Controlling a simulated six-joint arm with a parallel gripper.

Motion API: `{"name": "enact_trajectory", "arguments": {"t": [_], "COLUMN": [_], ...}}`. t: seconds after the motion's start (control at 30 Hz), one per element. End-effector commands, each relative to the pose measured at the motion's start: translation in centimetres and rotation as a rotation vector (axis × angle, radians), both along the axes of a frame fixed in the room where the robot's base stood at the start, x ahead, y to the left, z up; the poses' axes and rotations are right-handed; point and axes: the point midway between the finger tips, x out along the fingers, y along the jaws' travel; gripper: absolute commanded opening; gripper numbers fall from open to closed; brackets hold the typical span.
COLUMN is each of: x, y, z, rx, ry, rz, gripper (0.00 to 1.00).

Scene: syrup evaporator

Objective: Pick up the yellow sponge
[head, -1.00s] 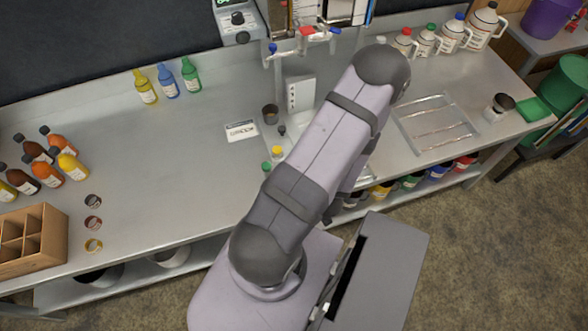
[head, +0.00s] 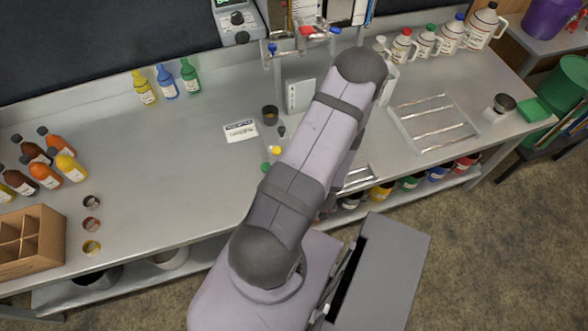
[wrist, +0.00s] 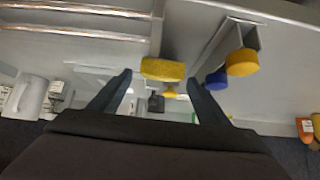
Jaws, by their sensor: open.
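The yellow sponge (wrist: 162,69) is a small rough-textured block near the upper middle of the wrist view. My gripper (wrist: 159,79) is open, with one dark finger on each side of the sponge in the picture. The sponge appears beyond the fingertips with no clear contact; the exact distance cannot be told. In the head view my arm hides the gripper, and I cannot make out the sponge there.
In the wrist view a yellow round piece (wrist: 242,63) and a blue one (wrist: 216,78) are right of the sponge. The counter's left middle (head: 165,170) is clear.

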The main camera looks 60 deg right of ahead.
Motion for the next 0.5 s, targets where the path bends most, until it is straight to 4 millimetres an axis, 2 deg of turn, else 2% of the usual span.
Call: {"name": "enact_trajectory", "arguments": {"t": [0.2,0.5], "x": [1.2,1.5], "y": [-1.1,-1.5], "z": [-1.6,-2.0], "rx": [0.001,0.000], "ry": [0.001,0.000], "rz": [0.001,-0.001], "gripper": [0.70,0.70]}}
